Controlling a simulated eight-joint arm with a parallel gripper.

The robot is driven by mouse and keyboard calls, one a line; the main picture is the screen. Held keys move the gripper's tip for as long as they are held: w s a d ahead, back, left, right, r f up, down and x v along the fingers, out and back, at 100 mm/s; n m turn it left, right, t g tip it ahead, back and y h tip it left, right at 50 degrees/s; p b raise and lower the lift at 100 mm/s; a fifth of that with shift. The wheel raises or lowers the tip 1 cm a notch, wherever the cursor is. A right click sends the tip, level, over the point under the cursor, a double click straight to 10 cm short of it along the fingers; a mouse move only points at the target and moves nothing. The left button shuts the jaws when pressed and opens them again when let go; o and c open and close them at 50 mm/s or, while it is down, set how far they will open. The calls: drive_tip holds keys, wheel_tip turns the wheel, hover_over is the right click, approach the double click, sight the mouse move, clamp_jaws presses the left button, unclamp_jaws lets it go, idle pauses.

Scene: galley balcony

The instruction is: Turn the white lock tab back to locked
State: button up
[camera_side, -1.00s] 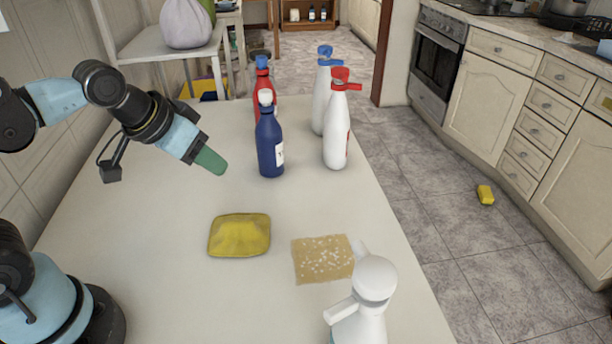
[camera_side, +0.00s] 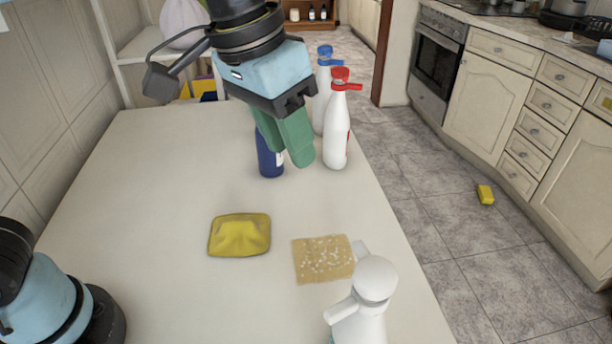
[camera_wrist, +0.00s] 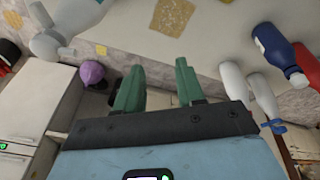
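A white-topped bottle (camera_side: 361,324) stands at the near edge of the table. A white tab (camera_side: 341,309) sticks out from its neck to the left, and another white part points away at the top. Which of these is the lock tab is not certain. The bottle (camera_wrist: 75,17) also shows at the upper left of the wrist view, with its white head (camera_wrist: 46,43). My gripper (camera_side: 289,158) is above the table near the back bottles, well apart from the white-topped bottle. In the wrist view its green fingers (camera_wrist: 159,66) are apart with nothing between them.
Blue (camera_side: 268,158), white red-capped (camera_side: 337,135) and white blue-capped (camera_side: 320,95) bottles stand at the back. A red bottle (camera_wrist: 306,64) shows beside the blue one.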

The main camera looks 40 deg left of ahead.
drive_tip(key=s+d+r+m+g, duration=0.1)
drive_tip(key=s+d+r, duration=0.3)
drive_tip(key=d, duration=0.4)
drive_tip(key=m+g+y, duration=0.1)
drive_tip(key=y, duration=0.1)
approach(338, 309)
drive_tip(key=shift+w+a+f, duration=0.1)
drive_tip(key=shift+f, duration=1.9)
drive_tip(key=shift+w+a+f, duration=0.1)
drive_tip(key=shift+f, duration=1.95)
drive_tip(key=shift+c, duration=0.4)
clamp_jaws()
